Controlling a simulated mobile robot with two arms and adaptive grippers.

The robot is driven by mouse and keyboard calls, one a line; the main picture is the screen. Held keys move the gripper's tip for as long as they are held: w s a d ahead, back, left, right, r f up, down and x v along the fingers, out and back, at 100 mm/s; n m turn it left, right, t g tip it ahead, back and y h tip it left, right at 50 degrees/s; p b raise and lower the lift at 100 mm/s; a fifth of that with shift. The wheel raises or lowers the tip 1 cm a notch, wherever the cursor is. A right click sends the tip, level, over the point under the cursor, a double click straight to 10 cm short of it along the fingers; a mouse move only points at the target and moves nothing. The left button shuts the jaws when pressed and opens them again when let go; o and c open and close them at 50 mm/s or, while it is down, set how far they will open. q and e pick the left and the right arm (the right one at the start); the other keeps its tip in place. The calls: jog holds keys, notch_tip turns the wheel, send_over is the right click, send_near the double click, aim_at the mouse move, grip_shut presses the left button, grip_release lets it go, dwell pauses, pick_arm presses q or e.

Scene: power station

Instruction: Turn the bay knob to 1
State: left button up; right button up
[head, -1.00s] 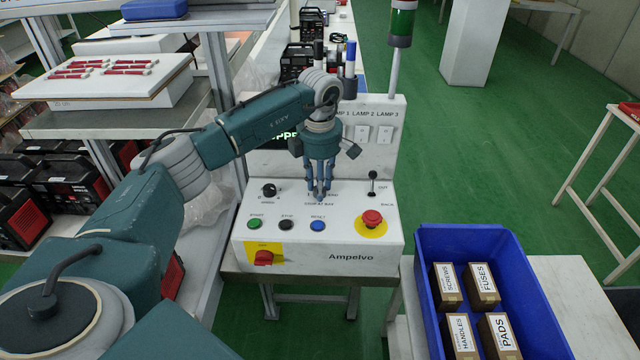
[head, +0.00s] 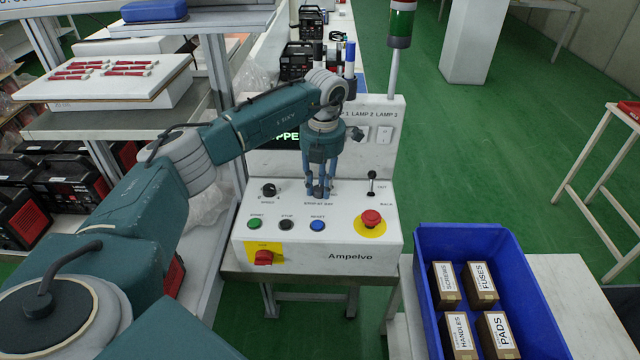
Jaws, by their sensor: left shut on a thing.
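A white control box (head: 300,252) marked Ampelvo stands ahead of me. My left gripper (head: 319,194) reaches down onto its top, fingers shut at the spot above the printed bay label. The bay knob itself is hidden between and behind the fingers, so its pointer setting cannot be read. Another black knob (head: 269,190) sits in the open to the left on the panel. My right gripper does not show.
Green, black and blue buttons (head: 317,225), a red emergency button (head: 371,218), a black lever (head: 372,182) and a red switch (head: 263,257) surround the gripper. A blue crate (head: 535,300) with labelled boxes stands at the lower right.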

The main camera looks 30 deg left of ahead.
aim_at(320, 190)
pick_arm(q)
jog(key=shift+s+a+f+n, duration=0.1)
jog(key=shift+s+n, duration=0.05)
jog(key=shift+n, duration=0.15)
dwell(0.4)
jog(key=o, duration=1.2)
jog(key=shift+c, duration=0.2)
jog(key=shift+r, duration=0.2)
jog(key=shift+r, duration=0.3)
notch_tip(320, 190, up, 11)
jog(key=shift+d, duration=0.35)
jog(key=shift+r, duration=0.1)
